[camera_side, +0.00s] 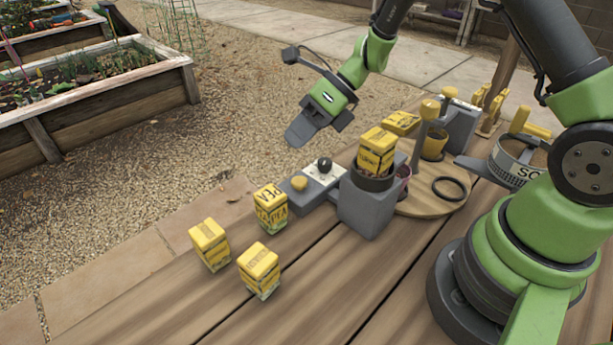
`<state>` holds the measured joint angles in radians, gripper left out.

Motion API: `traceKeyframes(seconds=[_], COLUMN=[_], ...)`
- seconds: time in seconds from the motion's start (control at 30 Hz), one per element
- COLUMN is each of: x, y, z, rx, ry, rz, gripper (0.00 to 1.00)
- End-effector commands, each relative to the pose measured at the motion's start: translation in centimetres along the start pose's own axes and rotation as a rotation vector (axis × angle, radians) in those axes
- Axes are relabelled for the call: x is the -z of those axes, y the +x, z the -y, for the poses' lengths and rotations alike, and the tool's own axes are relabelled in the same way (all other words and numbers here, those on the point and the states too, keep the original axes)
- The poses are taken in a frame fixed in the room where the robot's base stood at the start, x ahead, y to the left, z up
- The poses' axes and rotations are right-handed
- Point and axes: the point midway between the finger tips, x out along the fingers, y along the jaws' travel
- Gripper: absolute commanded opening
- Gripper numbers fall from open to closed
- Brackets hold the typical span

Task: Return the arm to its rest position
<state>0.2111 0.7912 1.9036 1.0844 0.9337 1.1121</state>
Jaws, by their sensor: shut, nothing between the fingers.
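My gripper (301,131) hangs in the air at upper middle, above and behind the table, with its fingers pointing down to the left. Its fingers are shut and nothing is held in them. It is apart from everything on the table. My green and dark grey arm reaches in from the right, its base standing on the table at lower right.
Yellow seed boxes stand on the wooden table (330,300): one at left (209,245), one in front (259,270), one behind (270,208). Another box (377,150) sits in a grey holder (366,208). A control box (313,184), black ring (449,188) and sieve (515,160) stand nearby.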

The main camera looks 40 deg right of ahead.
Motion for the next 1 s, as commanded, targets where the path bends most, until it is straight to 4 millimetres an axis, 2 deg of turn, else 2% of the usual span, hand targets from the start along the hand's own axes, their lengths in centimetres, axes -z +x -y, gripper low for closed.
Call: traceKeyframes(seconds=[0.13,0.27,0.4,0.6,0.8,1.0], x=[-1.3,-1.6,-0.7,2.2,5.5,7.3], y=[-3.0,-6.7,-10.4,-15.1,-18.4,-19.9], z=[-3.2,-7.2,-11.1,-15.3,-17.3,-17.8], rx=[0.018,0.049,0.095,0.184,0.281,0.334], ry=[-0.292,-0.693,-1.126,-1.719,-2.202,-2.438], rz=[-0.026,-0.081,-0.160,-0.317,-0.524,-0.672], gripper=[0.00,0.00,0.00,0.00,0.00,0.00])
